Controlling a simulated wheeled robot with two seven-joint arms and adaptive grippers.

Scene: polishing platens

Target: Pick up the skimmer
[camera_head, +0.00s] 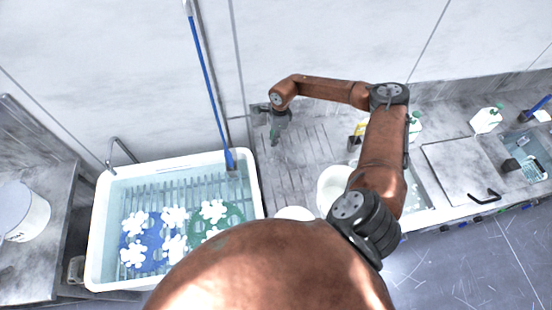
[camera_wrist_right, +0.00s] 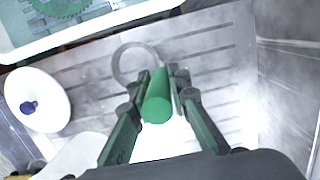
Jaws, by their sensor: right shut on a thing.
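My right gripper (camera_wrist_right: 160,88) has its two fingers on either side of a green cylindrical handle, the skimmer (camera_wrist_right: 157,105), and is shut on it. The handle's round end faces the wrist camera. A pale grey ring (camera_wrist_right: 118,63) shows beyond the handle over the grooved steel drainboard; I cannot tell whether it is joined to the handle. In the head view, my right gripper (camera_head: 280,126) points down over the back left of the drainboard (camera_head: 308,160), and the skimmer is too small there to make out. My left gripper is not in view.
A white-rimmed basin (camera_head: 103,215) with blue and green toothed discs and white pieces stands left. A blue pole (camera_head: 208,75) leans at its back corner. White bottles (camera_head: 486,120) stand right.

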